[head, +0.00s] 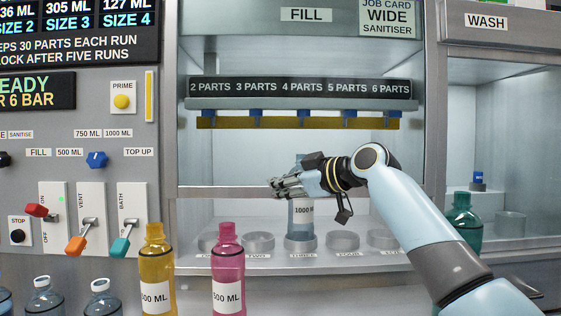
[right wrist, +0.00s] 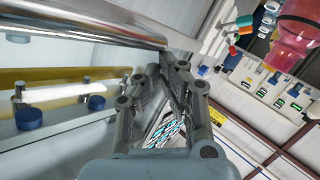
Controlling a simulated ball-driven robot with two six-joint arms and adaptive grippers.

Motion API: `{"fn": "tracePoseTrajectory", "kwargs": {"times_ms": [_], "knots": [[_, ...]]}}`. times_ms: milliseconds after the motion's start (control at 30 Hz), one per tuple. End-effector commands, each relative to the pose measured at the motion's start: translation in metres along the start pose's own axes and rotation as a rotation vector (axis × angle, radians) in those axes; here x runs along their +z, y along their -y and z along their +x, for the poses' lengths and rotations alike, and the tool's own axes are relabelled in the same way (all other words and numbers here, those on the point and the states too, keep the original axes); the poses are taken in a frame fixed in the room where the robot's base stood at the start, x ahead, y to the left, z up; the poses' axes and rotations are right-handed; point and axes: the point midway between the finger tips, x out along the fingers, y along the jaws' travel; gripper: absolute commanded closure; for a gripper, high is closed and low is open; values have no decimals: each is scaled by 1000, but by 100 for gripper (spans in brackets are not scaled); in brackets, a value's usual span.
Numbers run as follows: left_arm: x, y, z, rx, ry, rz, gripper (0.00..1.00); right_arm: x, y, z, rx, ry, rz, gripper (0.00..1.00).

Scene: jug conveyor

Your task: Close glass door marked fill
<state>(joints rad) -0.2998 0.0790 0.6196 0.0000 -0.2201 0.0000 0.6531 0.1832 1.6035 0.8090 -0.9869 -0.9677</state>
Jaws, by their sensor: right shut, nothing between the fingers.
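The glass door marked FILL (head: 228,160) is a clear pane under the FILL sign (head: 306,15). Its metal bottom rail (head: 222,192) crosses the bay at mid height, with an open gap below it. My right gripper (head: 274,187) is at the level of this rail, in front of the bay's middle, fingers pointing left. It is shut and empty. In the right wrist view the closed fingers (right wrist: 172,62) are close to the end of a shiny metal bar (right wrist: 90,30); I cannot tell whether they touch it. My left gripper is out of view.
Inside the bay, a 1000 ML bottle (head: 301,238) stands among several ring holders (head: 259,242), partly behind my gripper. A yellow bottle (head: 157,270) and a pink bottle (head: 228,268) stand in front. A green bottle (head: 461,222) stands right of my arm, near the WASH bay (head: 486,21).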

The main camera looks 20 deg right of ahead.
Motion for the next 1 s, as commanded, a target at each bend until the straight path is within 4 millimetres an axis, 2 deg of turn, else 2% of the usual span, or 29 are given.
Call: {"fn": "tracePoseTrajectory", "kwargs": {"times_ms": [33, 100, 200, 400, 633, 1000], "knots": [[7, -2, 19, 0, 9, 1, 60, 31, 15, 7, -6, 13, 4, 100], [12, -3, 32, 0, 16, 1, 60, 52, 25, 12, -5, 12, 4, 100], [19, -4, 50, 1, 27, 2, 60, 79, 39, 19, -6, 12, 4, 100], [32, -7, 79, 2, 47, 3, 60, 122, 60, 30, -4, 10, 2, 100], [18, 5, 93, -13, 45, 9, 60, 147, 73, 36, -3, 8, 1, 100], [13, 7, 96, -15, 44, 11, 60, 153, 76, 38, -1, 6, -1, 100]]}}
